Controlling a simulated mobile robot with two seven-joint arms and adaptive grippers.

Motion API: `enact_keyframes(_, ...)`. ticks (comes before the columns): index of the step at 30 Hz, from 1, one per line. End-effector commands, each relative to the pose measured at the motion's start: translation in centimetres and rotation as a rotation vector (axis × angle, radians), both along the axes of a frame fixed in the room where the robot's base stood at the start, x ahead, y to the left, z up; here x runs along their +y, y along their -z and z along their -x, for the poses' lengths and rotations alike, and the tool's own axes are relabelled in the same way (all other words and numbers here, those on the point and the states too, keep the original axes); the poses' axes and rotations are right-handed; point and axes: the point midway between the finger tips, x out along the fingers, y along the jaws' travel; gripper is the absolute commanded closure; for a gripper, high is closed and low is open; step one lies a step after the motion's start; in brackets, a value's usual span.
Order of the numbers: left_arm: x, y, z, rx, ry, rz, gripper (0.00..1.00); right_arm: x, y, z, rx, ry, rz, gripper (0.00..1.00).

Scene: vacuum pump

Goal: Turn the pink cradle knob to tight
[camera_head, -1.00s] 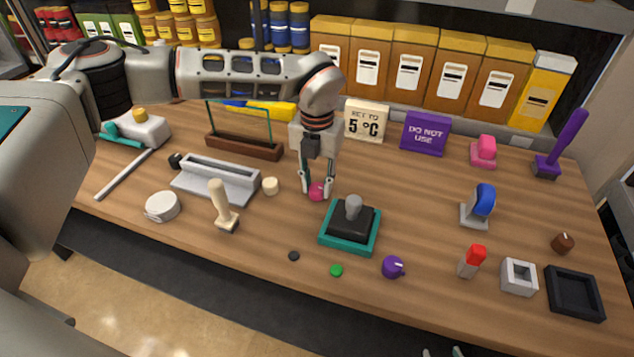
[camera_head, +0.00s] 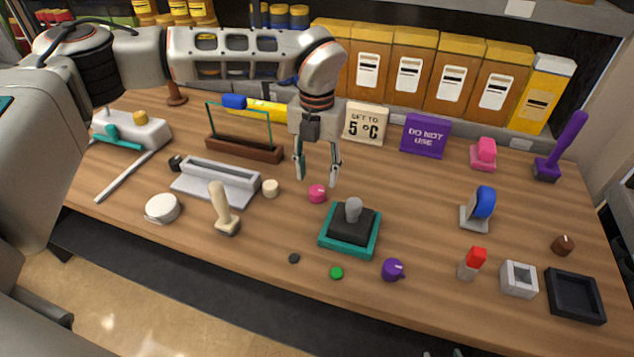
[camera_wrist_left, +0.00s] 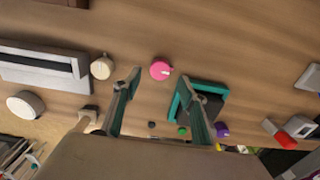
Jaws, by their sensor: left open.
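The pink cradle knob (camera_head: 317,193) is a small round knob with a pale pointer mark on its top, standing on the wooden table left of the teal-based joystick. In the left wrist view the pink knob (camera_wrist_left: 160,70) lies beyond and between the fingers, its pale mark toward the right. My left gripper (camera_head: 317,182) is open and empty, above the knob and apart from it. Its fingers also show in the left wrist view (camera_wrist_left: 165,100). At the bottom edge of the head view a small bit of what may be my right gripper shows, too little to read.
A cream knob (camera_head: 270,187) and a grey cradle (camera_head: 216,182) stand left of the pink knob. The joystick on its teal base (camera_head: 349,228) is close at the right front. A glass panel in a brown stand (camera_head: 243,147) and a "5 °C" sign (camera_head: 366,123) stand behind.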

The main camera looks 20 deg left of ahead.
Motion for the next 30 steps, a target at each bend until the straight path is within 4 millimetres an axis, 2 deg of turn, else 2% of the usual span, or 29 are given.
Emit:
enact_keyframes(1,0.0,-1.3,-0.1,-0.005,0.000,0.000,0.58,0.0,0.0,0.0,0.000,0.000,0.000,0.60)
enact_keyframes(6,0.0,-4.5,-0.1,-0.004,0.000,0.000,0.58,0.0,0.0,0.0,-0.001,0.000,-0.001,0.60)
enact_keyframes(12,0.0,-6.8,0.0,-0.001,0.001,0.000,0.58,0.1,0.0,0.0,-0.001,0.000,-0.001,0.60)
enact_keyframes(18,0.0,-7.5,0.0,0.000,0.001,0.000,0.58,0.1,0.0,0.0,-0.001,0.000,-0.001,0.60)
enact_keyframes(30,0.0,-7.5,0.0,0.000,0.001,0.000,0.58,0.1,0.0,0.0,-0.001,0.000,-0.003,0.60)
